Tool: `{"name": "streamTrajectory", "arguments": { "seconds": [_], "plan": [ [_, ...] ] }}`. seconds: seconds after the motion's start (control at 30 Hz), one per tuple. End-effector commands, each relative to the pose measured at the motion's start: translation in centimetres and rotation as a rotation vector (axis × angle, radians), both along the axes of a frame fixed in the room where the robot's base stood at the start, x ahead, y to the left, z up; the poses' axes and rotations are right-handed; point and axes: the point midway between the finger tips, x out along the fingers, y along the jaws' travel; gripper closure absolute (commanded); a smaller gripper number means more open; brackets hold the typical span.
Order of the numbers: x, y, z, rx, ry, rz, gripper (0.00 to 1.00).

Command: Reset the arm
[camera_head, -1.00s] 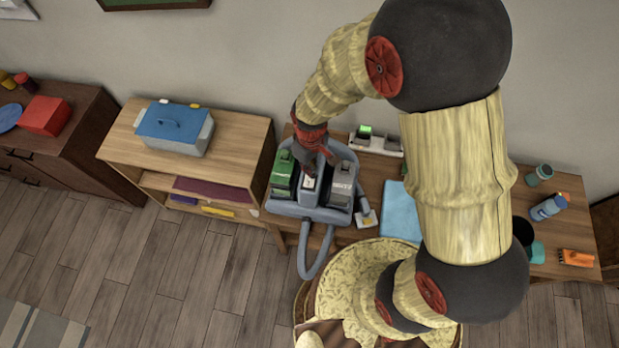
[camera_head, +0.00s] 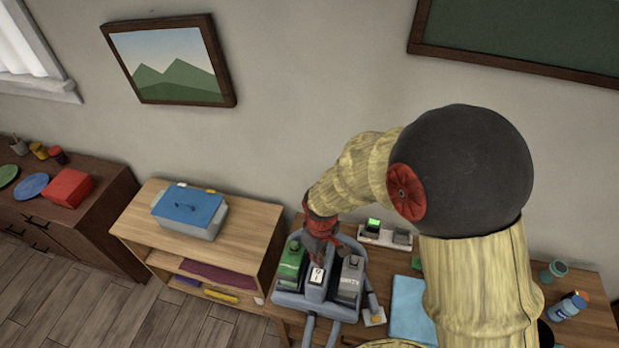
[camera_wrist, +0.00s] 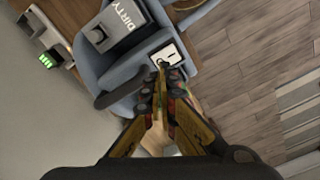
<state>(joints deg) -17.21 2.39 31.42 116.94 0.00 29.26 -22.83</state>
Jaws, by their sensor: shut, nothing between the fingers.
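My arm reaches from the right of the head view over the low table. My gripper (camera_head: 322,252) is shut and empty, pointing down at a blue-grey cleaning machine (camera_head: 316,304). In the wrist view the closed fingertips (camera_wrist: 161,78) are at the edge of a white switch plate (camera_wrist: 168,55) on the machine's middle. I cannot tell whether they touch it. The plate also shows in the head view (camera_head: 316,277), between a green tank (camera_head: 291,264) and a grey tank (camera_head: 350,279). The grey tank reads "DIRTY" in the wrist view (camera_wrist: 113,25).
A charger (camera_head: 385,235) with a green light stands behind the machine. A blue cloth (camera_head: 409,308) and a blue bottle (camera_head: 568,306) lie to the right on the table. A shelf (camera_head: 247,233) with a blue-lidded box (camera_head: 188,211) stands left. The wall is close behind.

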Motion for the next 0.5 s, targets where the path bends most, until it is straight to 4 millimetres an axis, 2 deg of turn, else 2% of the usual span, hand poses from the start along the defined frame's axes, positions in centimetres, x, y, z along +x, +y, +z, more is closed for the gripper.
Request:
{"name": "streamTrajectory", "arguments": {
  "seconds": [0.23,0.37,0.4,0.5],
  "plan": [
    [-0.4,-0.1,0.0,-0.005,0.013,-0.034,1.0],
    [-3.4,-1.1,0.0,-0.035,0.093,-0.116,1.0],
    [-4.4,-1.4,0.9,-0.043,0.108,-0.151,1.0],
    [-5.5,-2.2,2.7,-0.043,0.102,-0.227,1.0]
  ]
}}
